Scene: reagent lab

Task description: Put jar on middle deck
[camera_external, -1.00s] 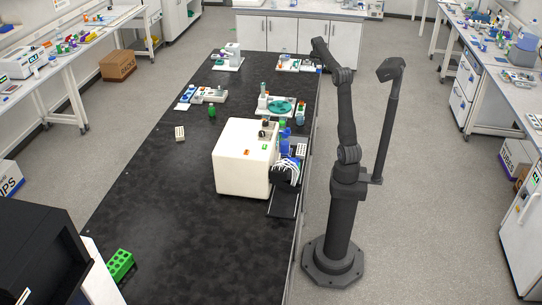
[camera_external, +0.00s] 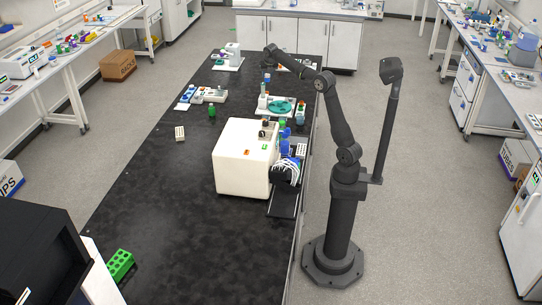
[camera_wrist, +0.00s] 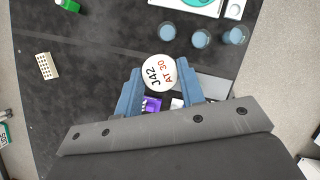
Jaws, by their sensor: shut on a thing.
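A round white jar lid (camera_wrist: 159,68) marked "J42 AT 30" sits between the two blue fingers of my gripper (camera_wrist: 160,77) in the wrist view. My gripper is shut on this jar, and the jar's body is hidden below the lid. In the external view my gripper (camera_external: 267,69) is over the far part of the black table, and the jar is too small to make out there. Several white decks stand on the table, one with a teal disc (camera_external: 280,106). I cannot tell which is the middle deck.
A large white box-shaped machine (camera_external: 242,158) stands on the table near my base. Three blue-topped containers (camera_wrist: 201,38) and a white rack (camera_wrist: 47,65) show in the wrist view. A purple thing (camera_wrist: 152,103) is partly hidden by my gripper. The table's left front is mostly clear.

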